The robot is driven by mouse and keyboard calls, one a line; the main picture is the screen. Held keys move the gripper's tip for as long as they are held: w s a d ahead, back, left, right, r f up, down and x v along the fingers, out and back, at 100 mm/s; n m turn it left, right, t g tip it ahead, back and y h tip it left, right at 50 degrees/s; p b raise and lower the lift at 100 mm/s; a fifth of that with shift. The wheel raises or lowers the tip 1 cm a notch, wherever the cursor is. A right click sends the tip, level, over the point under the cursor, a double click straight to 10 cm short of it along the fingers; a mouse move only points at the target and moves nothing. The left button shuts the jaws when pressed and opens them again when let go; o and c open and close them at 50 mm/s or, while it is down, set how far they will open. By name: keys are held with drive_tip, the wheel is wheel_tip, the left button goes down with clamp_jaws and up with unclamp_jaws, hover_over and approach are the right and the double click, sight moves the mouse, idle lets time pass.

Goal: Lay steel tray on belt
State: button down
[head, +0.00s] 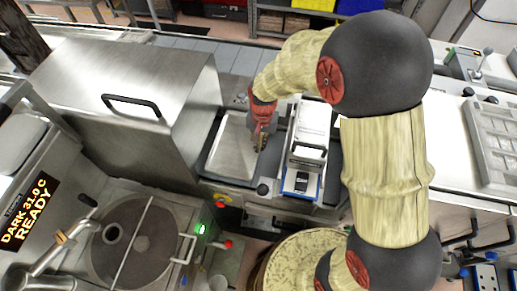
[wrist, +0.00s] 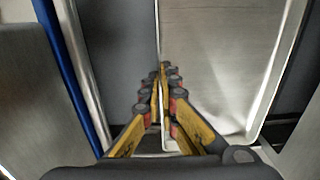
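The steel tray (head: 234,150) is a shallow, shiny rectangle at the centre-left of the head view. It lies flat on or just above the dark belt (head: 213,170), beside the big steel housing; I cannot tell whether it touches. In the wrist view the tray (wrist: 225,65) fills the right side, with the grey belt (wrist: 115,55) on the left. My gripper (head: 262,141) is at the tray's right edge in the head view. The tray's underside is hidden.
A steel housing (head: 130,85) with a black handle stands left of the belt. A white machine (head: 309,140) with a handle stands close right of my gripper. A round melter (head: 140,240) is at the lower left, and a mould (head: 492,140) lies on the right counter.

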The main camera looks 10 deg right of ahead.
drive_tip(key=shift+f, duration=1.95)
drive_tip(key=c, duration=2.6)
unclamp_jaws()
drive_tip(key=shift+f, duration=0.15)
drive_tip(key=o, duration=0.6)
drive_tip(key=shift+c, duration=0.2)
wheel_tip(320, 180, up, 13)
drive_tip(key=s+d+r+n+t, duration=0.1)
drive_tip(key=s+d+r, duration=0.25)
drive_tip(key=r, duration=0.25)
drive_tip(key=s+d+r+n+t, duration=0.1)
drive_tip(key=s+d+r+t, duration=0.1)
drive_tip(key=s+r, duration=0.4)
drive_tip(key=s+d+r+n+t, duration=0.1)
drive_tip(key=s+d+r, duration=0.1)
drive_tip(key=s, duration=0.3)
drive_tip(key=s+d+r+n+t, duration=0.1)
drive_tip(key=s+d+r, duration=0.1)
drive_tip(key=s+r, duration=0.2)
drive_tip(key=shift+s+d+r, duration=0.15)
drive_tip(key=shift+s+d, duration=0.1)
drive_tip(key=shift+s, duration=0.35)
